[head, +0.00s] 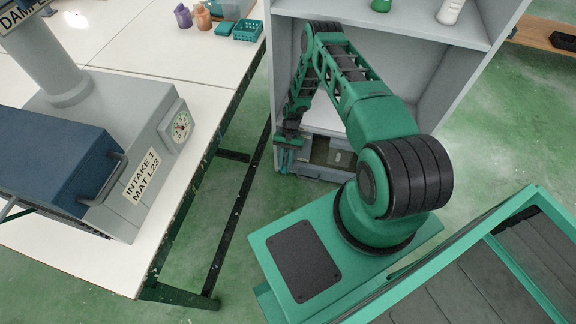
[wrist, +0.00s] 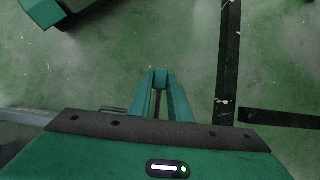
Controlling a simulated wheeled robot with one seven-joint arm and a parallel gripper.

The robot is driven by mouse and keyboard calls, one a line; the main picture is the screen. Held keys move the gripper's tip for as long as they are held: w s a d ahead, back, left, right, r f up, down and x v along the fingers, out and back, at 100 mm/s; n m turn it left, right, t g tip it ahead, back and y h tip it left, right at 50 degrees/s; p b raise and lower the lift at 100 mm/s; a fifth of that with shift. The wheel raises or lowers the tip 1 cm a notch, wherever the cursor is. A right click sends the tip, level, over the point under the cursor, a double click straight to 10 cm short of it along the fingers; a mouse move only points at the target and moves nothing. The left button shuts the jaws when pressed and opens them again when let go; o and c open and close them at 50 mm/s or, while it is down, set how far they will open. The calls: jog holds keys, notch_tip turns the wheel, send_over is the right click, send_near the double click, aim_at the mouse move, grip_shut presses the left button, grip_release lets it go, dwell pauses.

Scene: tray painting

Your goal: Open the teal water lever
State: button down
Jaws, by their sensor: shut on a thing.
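My gripper (head: 285,165) is low in the head view, by the left front of the grey shelf unit. In the wrist view its two teal fingers (wrist: 160,82) come nearly together at the tips, with a thin dark gap behind. They are shut on a small teal piece at the tips; it is the same colour as the fingers, so I cannot tell its outline or whether it is the teal water lever. No separate teal lever can be made out in either view.
The grey shelf unit (head: 451,82) stands behind my arm, with bottles on its upper shelf. A white table (head: 110,262) with a grey machine (head: 95,100) is at the left. Green floor (head: 215,215) lies between. A thin handle (wrist: 112,109) shows left of the fingers.

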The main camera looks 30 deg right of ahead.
aim_at(285, 166)
jog(key=shift+w+d, duration=0.1)
jog(key=c, duration=1.7)
grip_release()
jog(key=shift+o, duration=0.3)
jog(key=shift+r, duration=0.25)
notch_tip(285, 166, up, 4)
jog(key=shift+w+f, duration=0.1)
jog(key=s+a+r, duration=0.4)
jog(key=a+r, duration=0.2)
jog(key=a, duration=0.4)
jog(key=shift+s+a+r, duration=0.3)
jog(key=shift+s+a, duration=0.05)
jog(key=shift+s, duration=0.05)
